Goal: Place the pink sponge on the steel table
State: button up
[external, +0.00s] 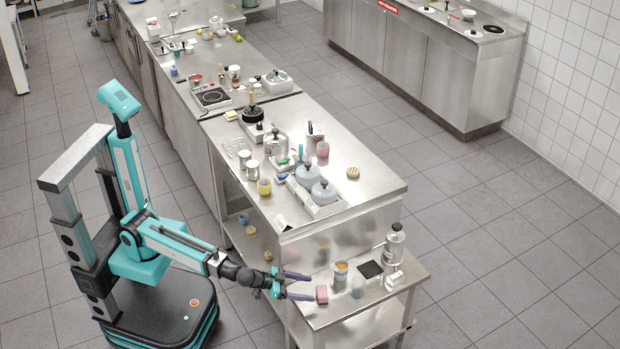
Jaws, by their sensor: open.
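The pink sponge (322,294) is a small upright block near the left edge of the low steel table (345,313), and it appears to rest on the tabletop. My gripper (311,287) reaches in from the left over that edge. Its two dark purple fingers are spread, and nothing shows between them. The sponge is just past the fingertips, closest to the nearer finger. I cannot tell from this view whether finger and sponge touch, or how high the fingers are above the table.
Right of the sponge stand a can (341,272), a rounded pale blue item (358,287), a black square (370,269), a white block (394,279) and a clear bottle (394,243). The table's front strip is bare. A higher, cluttered steel counter (362,196) adjoins behind.

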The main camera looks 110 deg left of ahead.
jog(key=shift+v, duration=1.2)
jog(key=shift+w+f+b, duration=0.1)
jog(key=shift+f+b, duration=0.1)
jog(key=shift+b, duration=0.35)
jog(key=shift+r+b, duration=0.1)
jog(key=shift+b, duration=0.45)
jog(key=shift+r+b, duration=0.1)
jog(key=shift+b, duration=0.8)
jog(key=b+v, duration=0.2)
jog(key=b, duration=0.5)
jog(key=shift+s+d+r+b, duration=0.15)
jog(key=shift+s+b, duration=0.2)
jog(key=shift+b, duration=0.25)
jog(key=shift+o, duration=0.7)
